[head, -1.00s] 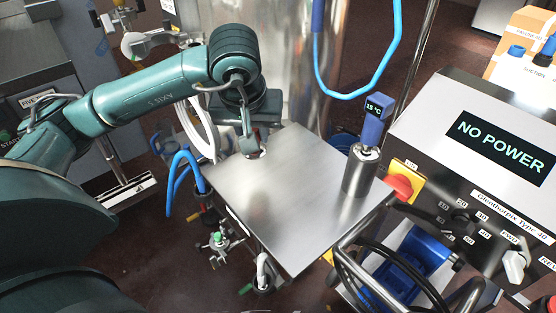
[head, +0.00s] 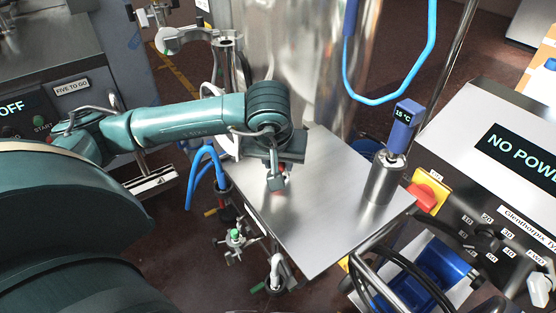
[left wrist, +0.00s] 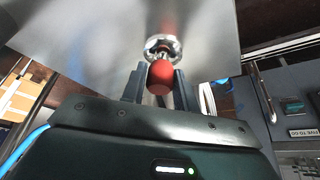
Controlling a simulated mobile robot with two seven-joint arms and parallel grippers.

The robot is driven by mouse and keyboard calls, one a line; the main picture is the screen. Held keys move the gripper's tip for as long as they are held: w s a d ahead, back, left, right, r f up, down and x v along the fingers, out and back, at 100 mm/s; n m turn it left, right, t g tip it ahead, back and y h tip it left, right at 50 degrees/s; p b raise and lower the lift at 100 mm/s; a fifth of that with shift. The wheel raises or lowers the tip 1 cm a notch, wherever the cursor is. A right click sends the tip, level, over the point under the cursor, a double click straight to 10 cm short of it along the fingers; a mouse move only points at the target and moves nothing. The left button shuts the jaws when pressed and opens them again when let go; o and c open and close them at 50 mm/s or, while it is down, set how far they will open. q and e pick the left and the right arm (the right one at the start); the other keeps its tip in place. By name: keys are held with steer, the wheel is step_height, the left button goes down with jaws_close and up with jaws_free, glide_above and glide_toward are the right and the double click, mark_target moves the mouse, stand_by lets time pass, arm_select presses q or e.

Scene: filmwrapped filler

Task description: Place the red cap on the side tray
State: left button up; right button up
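The side tray (head: 320,235) is a bare, flat metal plate in the middle of the head view. My left gripper (head: 276,184) is over its far left part, pointing down. In the left wrist view, the red cap (left wrist: 161,78) sits between the two fingers of my left gripper (left wrist: 160,88), which touch it on both sides. A shiny metal ring-shaped part (left wrist: 162,45) shows just beyond the cap, against the tray surface (left wrist: 100,40). I cannot tell whether the cap touches the tray. In the head view the gripper mostly hides the cap. My right gripper is not in view.
A metal cylinder (head: 384,180) with a blue thermometer (head: 402,125) stands at the tray's right corner. Beside it are a red knob (head: 423,197) and a control panel (head: 500,190). A steel column (head: 300,70) rises behind the tray. The tray's middle and front are clear.

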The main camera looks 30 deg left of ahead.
arm_select(q)
steer(key=o, duration=0.4)
steer(key=shift+c, duration=0.2)
steer(key=shift+r+p, duration=0.3)
steer(key=shift+r, duration=0.1)
steer(key=v, duration=1.1)
steer(key=shift+r, duration=0.3)
steer(key=shift+s, duration=0.2)
